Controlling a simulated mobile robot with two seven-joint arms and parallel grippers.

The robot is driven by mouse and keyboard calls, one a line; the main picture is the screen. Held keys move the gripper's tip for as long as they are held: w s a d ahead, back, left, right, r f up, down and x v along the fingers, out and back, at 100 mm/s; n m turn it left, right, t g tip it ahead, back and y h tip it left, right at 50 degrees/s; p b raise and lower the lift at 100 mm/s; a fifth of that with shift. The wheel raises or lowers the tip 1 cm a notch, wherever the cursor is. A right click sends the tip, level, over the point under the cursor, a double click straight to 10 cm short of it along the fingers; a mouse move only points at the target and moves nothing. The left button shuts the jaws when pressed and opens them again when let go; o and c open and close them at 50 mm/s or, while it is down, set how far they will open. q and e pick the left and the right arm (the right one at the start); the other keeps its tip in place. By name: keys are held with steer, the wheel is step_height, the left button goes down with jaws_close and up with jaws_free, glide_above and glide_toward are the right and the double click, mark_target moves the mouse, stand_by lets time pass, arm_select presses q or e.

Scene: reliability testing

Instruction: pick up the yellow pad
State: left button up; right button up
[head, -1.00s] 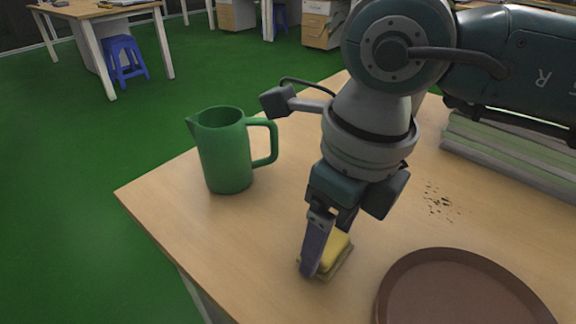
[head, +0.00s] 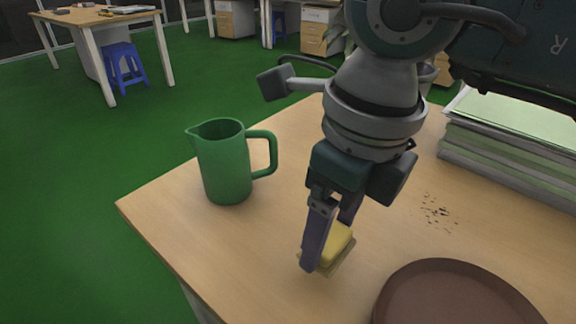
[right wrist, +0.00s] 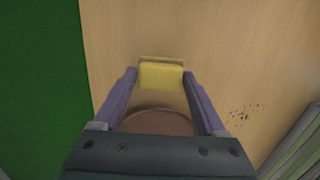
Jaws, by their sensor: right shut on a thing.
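The yellow pad (head: 338,246) is held between the fingers of my right gripper (head: 330,240), partly hidden behind the near finger. It appears a little above the wooden table (head: 260,270). In the right wrist view the pad (right wrist: 160,75) sits between the two purple fingertips (right wrist: 160,80), one on each side. My left gripper is in neither view.
A green jug (head: 225,165) stands left of my right gripper, near the table's left edge. A brown round plate (head: 450,300) lies at the front right. Dark crumbs (head: 437,210) lie right of the gripper. Stacked folders (head: 510,135) are at the right.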

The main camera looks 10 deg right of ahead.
mark_target(331, 237)
step_height(331, 237, up, 17)
steer(key=p, duration=0.2)
steer(key=shift+f, duration=0.1)
